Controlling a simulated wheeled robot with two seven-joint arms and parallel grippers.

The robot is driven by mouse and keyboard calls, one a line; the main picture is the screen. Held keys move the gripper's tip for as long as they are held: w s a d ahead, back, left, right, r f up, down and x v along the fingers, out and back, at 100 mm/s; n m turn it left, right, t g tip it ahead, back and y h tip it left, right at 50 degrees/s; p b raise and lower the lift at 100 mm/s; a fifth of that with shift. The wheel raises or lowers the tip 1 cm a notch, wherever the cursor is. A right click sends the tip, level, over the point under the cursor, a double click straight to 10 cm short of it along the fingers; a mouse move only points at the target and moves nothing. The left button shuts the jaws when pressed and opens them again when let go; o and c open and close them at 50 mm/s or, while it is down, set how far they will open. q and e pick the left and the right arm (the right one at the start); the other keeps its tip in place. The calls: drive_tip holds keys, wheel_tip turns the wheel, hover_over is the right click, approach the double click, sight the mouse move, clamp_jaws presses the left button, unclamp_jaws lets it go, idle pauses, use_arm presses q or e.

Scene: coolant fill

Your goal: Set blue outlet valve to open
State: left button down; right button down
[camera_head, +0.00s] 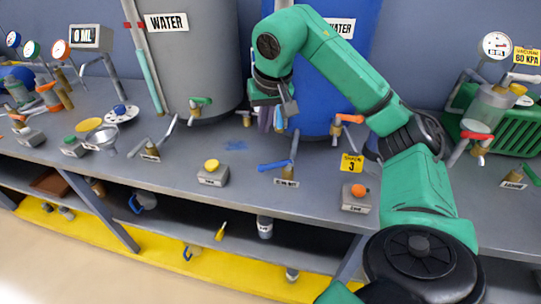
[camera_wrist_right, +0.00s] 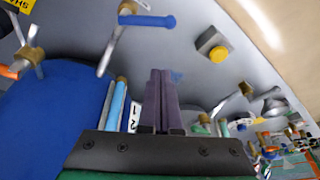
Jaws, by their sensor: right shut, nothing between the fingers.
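The blue outlet valve has a blue lever (camera_head: 273,166) on a brass body, at the end of a thin upright pipe on the bench, behind a small label plate (camera_head: 286,183). Its lever points left from the body, roughly crosswise to the pipe. In the right wrist view the blue lever (camera_wrist_right: 150,20) shows at the top. My right gripper (camera_head: 271,127) is in front of the blue tank, above and behind the lever and apart from it. Its two dark fingers (camera_wrist_right: 160,75) are together and empty. My left gripper is not in view.
A grey water tank (camera_head: 195,60) with a green-handled valve (camera_head: 200,100) and a blue tank (camera_head: 345,60) with an orange-handled valve (camera_head: 348,118) stand behind. A yellow-button box (camera_head: 212,172) and an orange-button box (camera_head: 357,195) flank the blue valve.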

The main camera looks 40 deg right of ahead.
sight(275, 167)
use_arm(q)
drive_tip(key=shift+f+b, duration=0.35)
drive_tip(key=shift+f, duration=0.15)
use_arm(e)
wheel_tip(275, 167, down, 9)
drive_tip(key=shift+s+d+f, duration=0.2)
drive_tip(key=shift+a, duration=0.1)
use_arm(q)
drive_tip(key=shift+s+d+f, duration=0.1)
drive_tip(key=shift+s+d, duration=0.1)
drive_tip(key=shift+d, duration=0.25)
use_arm(e)
drive_tip(key=shift+s, duration=0.15)
